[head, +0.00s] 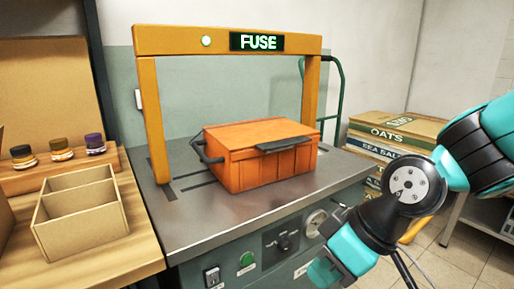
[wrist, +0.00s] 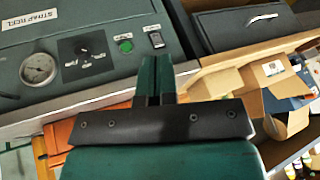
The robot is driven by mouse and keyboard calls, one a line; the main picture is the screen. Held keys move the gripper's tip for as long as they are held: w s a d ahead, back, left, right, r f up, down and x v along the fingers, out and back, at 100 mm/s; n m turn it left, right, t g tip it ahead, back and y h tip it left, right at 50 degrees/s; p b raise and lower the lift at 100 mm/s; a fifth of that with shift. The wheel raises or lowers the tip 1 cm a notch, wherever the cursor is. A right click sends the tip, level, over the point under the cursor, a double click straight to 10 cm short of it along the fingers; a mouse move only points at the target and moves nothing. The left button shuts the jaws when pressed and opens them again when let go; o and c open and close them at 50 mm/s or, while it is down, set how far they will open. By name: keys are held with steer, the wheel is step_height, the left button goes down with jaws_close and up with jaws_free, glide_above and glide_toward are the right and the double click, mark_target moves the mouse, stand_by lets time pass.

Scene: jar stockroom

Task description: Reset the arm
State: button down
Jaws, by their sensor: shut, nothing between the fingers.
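My gripper (wrist: 155,75) is at the middle of the wrist view, its two dark green fingers shut together with nothing between them. In the head view my gripper (head: 324,270) hangs at the lower right, in front of the machine's control panel and apart from the orange crate. My teal and black arm comes in from the right edge.
A closed orange crate (head: 260,158) stands on the grey machine table (head: 225,215) under an orange arch (head: 155,110) marked FUSE. At left, a divided cardboard box (head: 85,238) and several jars (head: 61,149) stand on a wooden bench. Stacked boxes (head: 392,130) stand behind my arm.

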steer(key=s+d+r+m+g+h, duration=0.1)
steer(key=s+d+r, duration=0.1)
steer(key=s+d, duration=0.15)
steer(key=s+d+r+m+h, duration=0.1)
steer(key=s+d+r, duration=0.15)
steer(key=s, duration=0.25)
step_height(320, 180, up, 20)
steer(key=p, duration=1.9)
steer(key=shift+a+f+m, duration=0.25)
steer(key=shift+a+m, duration=0.05)
steer(key=shift+a, duration=0.1)
